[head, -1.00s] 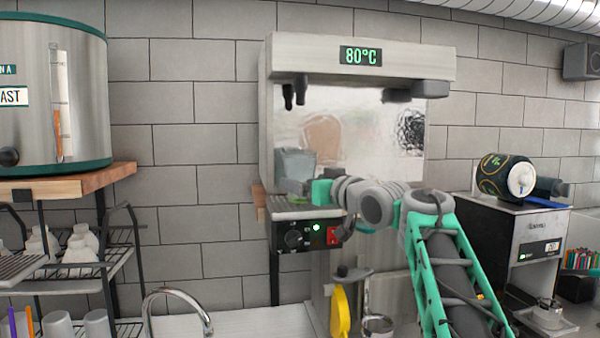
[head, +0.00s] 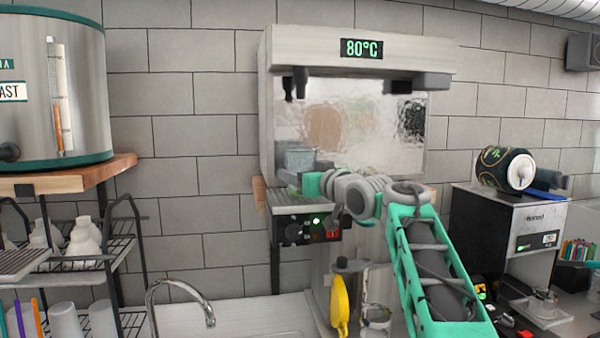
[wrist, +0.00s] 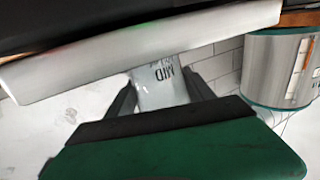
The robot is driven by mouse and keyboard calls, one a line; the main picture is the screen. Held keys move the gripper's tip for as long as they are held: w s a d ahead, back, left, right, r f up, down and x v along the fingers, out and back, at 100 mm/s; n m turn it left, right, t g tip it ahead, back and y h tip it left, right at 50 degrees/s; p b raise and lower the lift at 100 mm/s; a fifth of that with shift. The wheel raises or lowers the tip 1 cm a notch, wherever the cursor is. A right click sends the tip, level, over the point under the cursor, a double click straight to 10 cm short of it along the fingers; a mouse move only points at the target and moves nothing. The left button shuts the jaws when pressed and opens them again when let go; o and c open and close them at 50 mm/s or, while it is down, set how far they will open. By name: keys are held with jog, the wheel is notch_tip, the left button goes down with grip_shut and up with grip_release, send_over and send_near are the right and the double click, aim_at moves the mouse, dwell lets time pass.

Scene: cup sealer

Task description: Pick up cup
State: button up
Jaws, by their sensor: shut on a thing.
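The cup (head: 299,158) is pale and translucent. In the head view it stands out above the grated tray at the left of the steel dispenser with the 80°C display. My gripper (head: 298,184) reaches it from the right, low on the cup, and its fingers are hard to make out there. In the wrist view the cup (wrist: 160,94) has dark lettering and sits between the two dark fingers of my gripper (wrist: 161,88), which is shut on it. The cup's lower part is hidden by the gripper body. I cannot tell whether its base touches the tray.
The dispenser's top housing (head: 350,50) and its nozzles hang above the cup. A metal urn (head: 85,110) stands on a wooden shelf at left, over a rack of cups. A tap (head: 182,290) is below. A black and steel machine (head: 510,235) stands at right.

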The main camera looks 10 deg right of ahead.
grip_shut()
jog(key=shift+r, duration=0.1)
jog(key=shift+r, duration=0.15)
